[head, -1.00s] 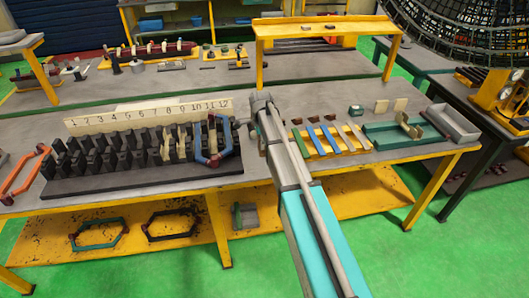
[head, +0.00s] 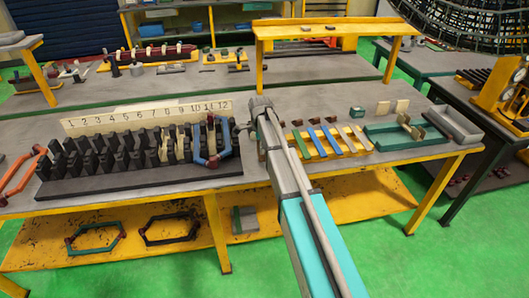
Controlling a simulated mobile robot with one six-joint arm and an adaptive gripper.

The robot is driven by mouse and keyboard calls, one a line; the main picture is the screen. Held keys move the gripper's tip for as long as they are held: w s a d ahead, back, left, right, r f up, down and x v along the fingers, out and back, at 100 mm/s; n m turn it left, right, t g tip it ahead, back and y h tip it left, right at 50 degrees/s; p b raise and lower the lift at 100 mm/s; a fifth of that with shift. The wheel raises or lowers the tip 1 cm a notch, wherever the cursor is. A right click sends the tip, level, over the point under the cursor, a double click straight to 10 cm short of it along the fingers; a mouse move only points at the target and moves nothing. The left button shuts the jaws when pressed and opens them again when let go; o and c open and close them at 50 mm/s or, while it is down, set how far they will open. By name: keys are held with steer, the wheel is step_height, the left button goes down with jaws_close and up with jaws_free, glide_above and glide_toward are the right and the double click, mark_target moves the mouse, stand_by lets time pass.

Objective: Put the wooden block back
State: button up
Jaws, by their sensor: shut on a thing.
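My gripper (head: 262,146) is above the front bench, between the black slotted fixture and the row of coloured tools. My arm hides most of it. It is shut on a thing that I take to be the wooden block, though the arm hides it. Two other tan wooden blocks (head: 392,107) stand on the bench behind the green tray (head: 388,146). Further tan pieces (head: 409,124) stand in that tray.
A yellow shelf frame (head: 335,27) rises at the back.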

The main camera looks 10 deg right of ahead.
steer(key=shift+f+b, duration=0.3)
steer(key=shift+f, duration=0.3)
steer(key=shift+f, duration=0.15)
steer(key=o, duration=1.3)
step_height(320, 180, up, 12)
steer(key=p, duration=1.2)
steer(key=shift+r, duration=0.2)
